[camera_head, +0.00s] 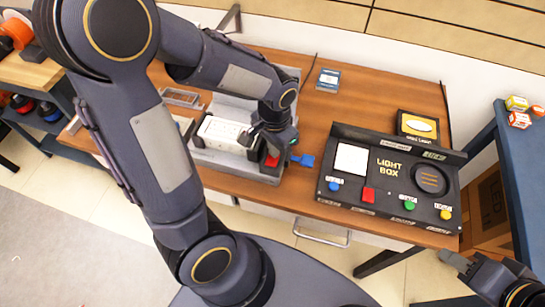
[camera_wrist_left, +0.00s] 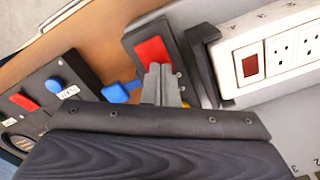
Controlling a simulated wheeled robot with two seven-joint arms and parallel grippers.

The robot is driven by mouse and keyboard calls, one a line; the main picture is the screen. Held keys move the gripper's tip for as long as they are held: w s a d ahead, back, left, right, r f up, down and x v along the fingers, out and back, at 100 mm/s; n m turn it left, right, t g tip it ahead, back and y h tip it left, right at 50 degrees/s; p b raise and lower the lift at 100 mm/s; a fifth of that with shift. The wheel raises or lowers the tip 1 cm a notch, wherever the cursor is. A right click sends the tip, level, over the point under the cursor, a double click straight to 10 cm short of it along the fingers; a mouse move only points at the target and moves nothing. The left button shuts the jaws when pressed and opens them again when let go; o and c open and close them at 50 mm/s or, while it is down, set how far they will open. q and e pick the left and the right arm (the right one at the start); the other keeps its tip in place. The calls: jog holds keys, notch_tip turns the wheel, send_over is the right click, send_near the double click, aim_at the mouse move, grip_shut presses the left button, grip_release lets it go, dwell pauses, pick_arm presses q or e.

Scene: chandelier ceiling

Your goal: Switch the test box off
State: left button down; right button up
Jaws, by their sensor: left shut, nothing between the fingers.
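A grey unit (camera_head: 232,103) stands on the wooden table, carrying a white socket strip (camera_head: 221,131). In the left wrist view the strip has a red switch (camera_wrist_left: 250,66). Beside the strip is a black block with a red rocker or button (camera_wrist_left: 151,51); its red part also shows in the head view (camera_head: 272,160). No readable label tells which is the test box. My left gripper (camera_wrist_left: 160,72) is shut and empty, its tips over the lower part of the red button; contact cannot be told. My right gripper (camera_head: 457,262) is at the lower right, away from the table; its jaws are unclear.
A black light box (camera_head: 389,170) with blue, red, green and yellow buttons stands to the right. A blue piece (camera_head: 304,160) sticks out beside the black block. A small blue-white card (camera_head: 328,80) lies behind. A blue shelf (camera_head: 508,150) is at the far right.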

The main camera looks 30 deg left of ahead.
pick_arm(q)
jog(key=shift+r, duration=0.1)
notch_tip(320, 180, up, 7)
jog(key=p, duration=0.6)
dwell(0.6)
